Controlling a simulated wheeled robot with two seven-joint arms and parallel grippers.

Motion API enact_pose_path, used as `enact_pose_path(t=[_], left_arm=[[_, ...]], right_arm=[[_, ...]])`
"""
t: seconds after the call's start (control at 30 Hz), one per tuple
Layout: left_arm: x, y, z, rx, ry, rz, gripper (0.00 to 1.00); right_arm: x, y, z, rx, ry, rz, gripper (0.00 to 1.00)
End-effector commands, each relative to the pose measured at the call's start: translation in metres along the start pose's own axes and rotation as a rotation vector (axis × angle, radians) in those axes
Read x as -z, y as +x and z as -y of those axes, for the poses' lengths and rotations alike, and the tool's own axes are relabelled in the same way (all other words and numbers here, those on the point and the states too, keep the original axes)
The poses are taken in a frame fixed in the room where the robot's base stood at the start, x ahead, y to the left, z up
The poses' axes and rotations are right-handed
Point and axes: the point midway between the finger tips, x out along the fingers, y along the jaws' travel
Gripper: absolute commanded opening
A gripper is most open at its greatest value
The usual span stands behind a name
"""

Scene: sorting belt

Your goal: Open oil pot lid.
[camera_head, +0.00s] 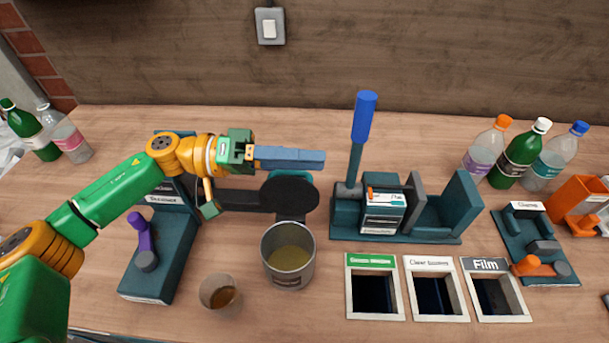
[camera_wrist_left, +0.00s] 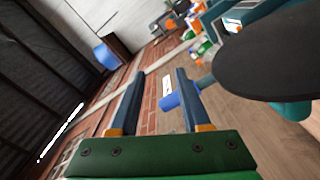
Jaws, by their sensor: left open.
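The oil pot (camera_head: 288,279) is a grey metal pot on the table, and yellowish liquid shows through its uncovered mouth. A flat black disc (camera_head: 290,199), which looks like its lid, stands behind the pot at the end of a dark arm, clear of the mouth. The disc also fills the upper right of the left wrist view (camera_wrist_left: 275,55). My left gripper (camera_head: 322,160) is above and behind the disc, pointing right. Its blue fingers (camera_wrist_left: 161,75) are apart with nothing held between them. My right gripper is not in view.
A small brown-filled cup (camera_head: 221,297) stands left of the pot. A teal station with a purple lever (camera_head: 141,230) is further left. A teal press with a blue handle (camera_head: 363,118) stands right, behind white-framed bins (camera_head: 375,260). Bottles (camera_head: 520,155) stand far right.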

Motion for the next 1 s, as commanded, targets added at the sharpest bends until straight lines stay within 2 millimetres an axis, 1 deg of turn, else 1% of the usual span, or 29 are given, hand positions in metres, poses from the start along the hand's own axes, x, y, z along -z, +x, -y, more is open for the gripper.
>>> enact_pose_path(t=[0.1, 0.3, 0.43, 0.6, 0.93, 1.0], left_arm=[[-0.014, 0.0, -0.018, 0.0, 0.0, 0.002, 0.47], [-0.037, 0.002, -0.049, 0.0, 0.0, 0.002, 0.47], [-0.045, 0.003, -0.063, -0.001, 0.001, 0.001, 0.47], [-0.05, 0.004, -0.069, -0.001, -0.001, 0.0, 0.47], [-0.05, 0.004, -0.069, -0.002, 0.0, 0.001, 0.47], [-0.048, 0.004, -0.071, -0.002, 0.0, 0.001, 0.47]], right_arm=[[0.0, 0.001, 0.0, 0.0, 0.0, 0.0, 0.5], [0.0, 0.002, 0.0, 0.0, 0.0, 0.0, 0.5], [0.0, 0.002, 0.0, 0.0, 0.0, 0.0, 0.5], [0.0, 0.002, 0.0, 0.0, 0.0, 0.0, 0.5], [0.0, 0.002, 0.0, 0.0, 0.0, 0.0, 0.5], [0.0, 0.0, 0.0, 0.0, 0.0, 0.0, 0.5]])
